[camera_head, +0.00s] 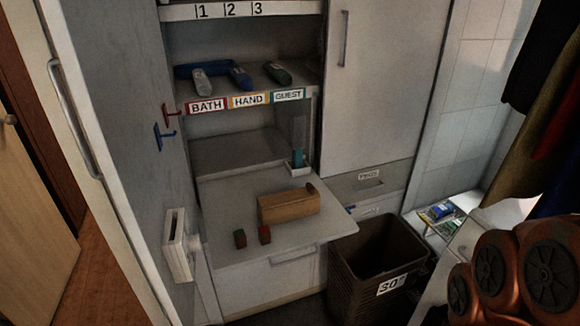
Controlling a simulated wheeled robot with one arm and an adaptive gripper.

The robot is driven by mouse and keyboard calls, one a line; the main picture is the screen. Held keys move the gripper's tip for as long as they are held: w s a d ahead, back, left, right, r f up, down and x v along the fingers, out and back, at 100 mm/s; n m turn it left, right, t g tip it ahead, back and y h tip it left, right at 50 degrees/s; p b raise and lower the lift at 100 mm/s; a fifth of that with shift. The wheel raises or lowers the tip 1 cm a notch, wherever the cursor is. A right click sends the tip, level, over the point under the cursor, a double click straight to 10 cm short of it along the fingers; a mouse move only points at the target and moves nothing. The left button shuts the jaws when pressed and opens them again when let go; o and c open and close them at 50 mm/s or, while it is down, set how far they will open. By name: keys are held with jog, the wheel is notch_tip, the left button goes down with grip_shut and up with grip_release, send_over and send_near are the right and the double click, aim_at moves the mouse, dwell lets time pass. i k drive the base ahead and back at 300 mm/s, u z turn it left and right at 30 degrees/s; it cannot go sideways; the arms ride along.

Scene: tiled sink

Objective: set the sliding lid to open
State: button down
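A wooden box (288,206) lies on the pale pull-out board in front of the shelves. It is long, with a raised rounded piece at its right end. Its top looks covered by a flat wooden surface, likely the sliding lid (285,197); the seam is too small to make out. My gripper is not in view; orange links of my arm show at the lower right, well apart from the box.
A dark bin (372,262) marked 30 stands right of the board (325,232). Shelves (240,102) labelled BATH, HAND and GUEST hold rolled items. A white holder (178,245) and hooks (164,136) stick out at left. Clothes (550,110) hang at right.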

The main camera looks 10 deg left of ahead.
aim_at(267, 202)
jog(key=u, duration=0.8)
jog(key=i, duration=0.8)
jog(key=u, duration=0.8)
